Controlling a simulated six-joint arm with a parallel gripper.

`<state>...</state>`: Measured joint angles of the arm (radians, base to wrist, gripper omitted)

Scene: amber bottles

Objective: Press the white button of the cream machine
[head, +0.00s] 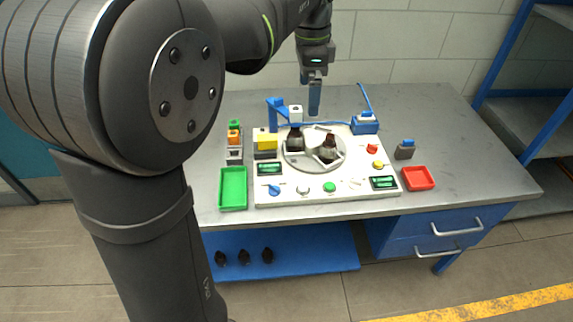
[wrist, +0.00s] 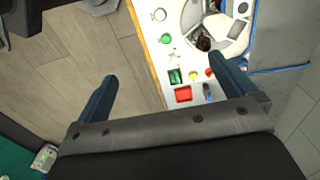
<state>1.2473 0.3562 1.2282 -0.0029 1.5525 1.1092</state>
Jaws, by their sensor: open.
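The cream machine (head: 290,196) sits on the grey workbench. Its white button (head: 303,190) is on the front edge, between a blue knob (head: 274,189) and a green button (head: 330,187). In the wrist view the white button (wrist: 159,15) shows near the top edge, above the green button (wrist: 165,38). My gripper (head: 314,110) hangs above and behind the machine's turntable, well apart from the white button. In the wrist view my gripper (wrist: 164,72) has its two blue fingers wide apart, with nothing held between them.
Amber bottles (head: 295,140) stand on the turntable (head: 313,165). A small white knob (head: 355,182), a yellow button (head: 377,164) and a red button (head: 372,149) are to the right. A green tray (head: 233,204) and a red tray (head: 418,178) flank the machine. The bench's right side is clear.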

